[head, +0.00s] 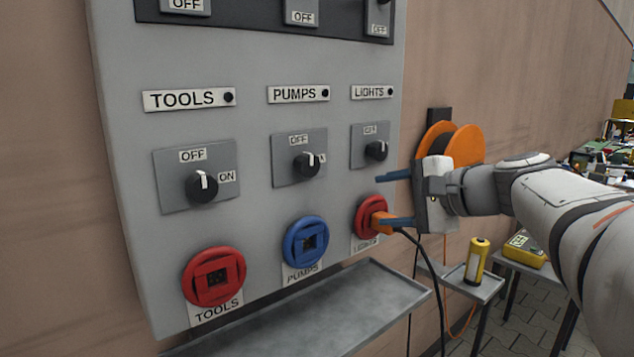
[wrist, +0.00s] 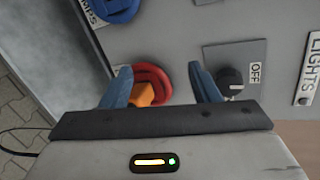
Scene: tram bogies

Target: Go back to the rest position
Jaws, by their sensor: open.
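My gripper (head: 386,200) is open in front of the panel's right side, by the red LIGHTS socket (head: 367,213). An orange plug (head: 382,220) sits at that socket, with a black cable (head: 425,262) hanging from it. In the head view the lower blue finger overlaps the plug; I cannot tell whether they touch. In the wrist view the two fingers of my gripper (wrist: 160,82) are spread apart, with the plug (wrist: 143,93) showing near the left finger. The LIGHTS dial (wrist: 230,80) lies beyond the right finger, its white mark towards OFF.
The grey panel (head: 250,120) also carries a red TOOLS socket (head: 213,277) and a blue PUMPS socket (head: 306,242), both empty. A metal shelf (head: 330,310) juts out below. An orange cable reel (head: 465,145) is behind my gripper. A yellow device (head: 477,262) stands on a small table.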

